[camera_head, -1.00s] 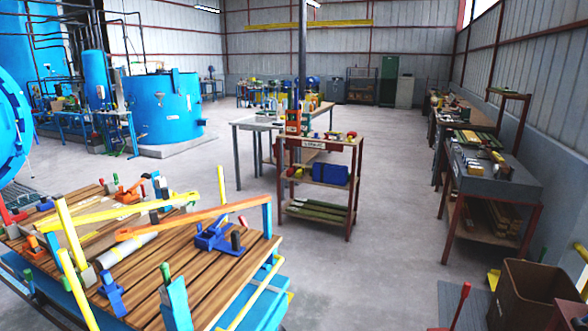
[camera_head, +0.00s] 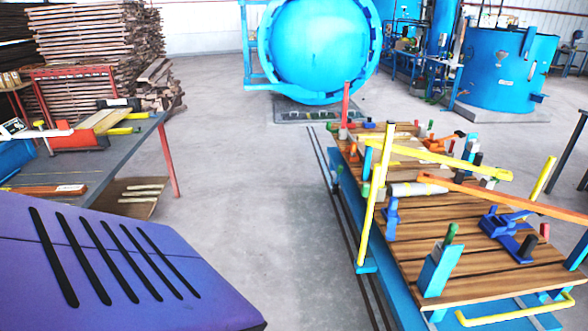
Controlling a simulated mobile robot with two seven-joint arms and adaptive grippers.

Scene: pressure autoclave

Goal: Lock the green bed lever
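The wooden-slatted bed (camera_head: 475,262) stands on a blue frame at the right, with several coloured levers and clamps on it. A short green-tipped lever (camera_head: 451,233) stands upright in a blue block at the bed's near corner. Another green tip (camera_head: 366,189) shows at the bed's left edge, beside a yellow upright bar (camera_head: 376,195). I cannot tell which of these is the green bed lever or whether it is locked. Neither of my grippers is in view.
A large blue round vessel (camera_head: 322,45) stands behind the bed's far end. A workbench (camera_head: 95,150) with tools is at the left. A purple slotted surface (camera_head: 190,262) fills the lower left close by. Clear floor (camera_head: 255,180) lies between bench and bed.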

